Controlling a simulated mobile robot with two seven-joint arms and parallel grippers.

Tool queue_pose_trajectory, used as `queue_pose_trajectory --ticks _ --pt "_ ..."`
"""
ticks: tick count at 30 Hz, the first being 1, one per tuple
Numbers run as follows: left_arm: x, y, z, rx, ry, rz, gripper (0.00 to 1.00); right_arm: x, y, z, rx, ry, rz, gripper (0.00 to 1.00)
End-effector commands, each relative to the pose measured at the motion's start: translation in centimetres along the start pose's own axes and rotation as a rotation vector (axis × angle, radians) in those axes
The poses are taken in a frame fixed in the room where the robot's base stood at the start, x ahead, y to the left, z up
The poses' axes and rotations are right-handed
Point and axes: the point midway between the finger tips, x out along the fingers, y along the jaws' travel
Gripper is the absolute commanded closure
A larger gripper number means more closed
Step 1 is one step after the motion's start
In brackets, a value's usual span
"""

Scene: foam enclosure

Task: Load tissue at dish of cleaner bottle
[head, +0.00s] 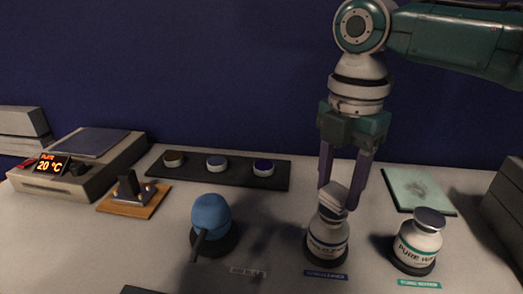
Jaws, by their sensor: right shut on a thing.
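The cleaner bottle (327,240) is white with a blue label and stands upright in a dark round base. My right gripper (341,192) points down over it, its purple fingers on either side of the bottle's top. It is shut on a small pale piece (335,195), which looks like the tissue. The piece sits at the dish on the bottle's top and hides most of that dish. I cannot tell whether it touches the dish. My left gripper is not in view.
A pure water bottle (419,240) with a dark top stands close on the right. A blue air blower (211,215) stands to the left. Behind are a black tray (239,172) with three round pots and a pale green pad (418,188). A hot plate box (84,163) is far left.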

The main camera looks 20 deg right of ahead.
Motion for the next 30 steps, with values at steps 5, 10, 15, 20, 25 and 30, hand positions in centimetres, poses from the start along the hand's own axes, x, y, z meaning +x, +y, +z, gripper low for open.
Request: queue_pose_trajectory --ticks 5,10,15,20,25,30 --pt "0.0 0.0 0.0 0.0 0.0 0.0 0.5 0.1 0.0 0.0 0.0 0.0 0.0 0.92" --pt "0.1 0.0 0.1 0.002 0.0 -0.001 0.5 0.3 0.0 0.0 0.0 0.0 -0.001 0.92" --pt "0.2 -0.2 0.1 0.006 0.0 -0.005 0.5 0.5 0.0 0.0 0.0 0.0 -0.001 0.92" --pt "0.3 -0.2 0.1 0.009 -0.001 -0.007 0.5 0.7 0.0 0.0 0.0 0.001 -0.001 0.92" --pt "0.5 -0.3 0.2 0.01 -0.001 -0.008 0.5 0.9 0.0 0.0 0.0 0.001 0.0 0.92" --pt "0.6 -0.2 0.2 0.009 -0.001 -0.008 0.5 1.1 0.0 0.0 0.0 0.001 0.0 0.92"
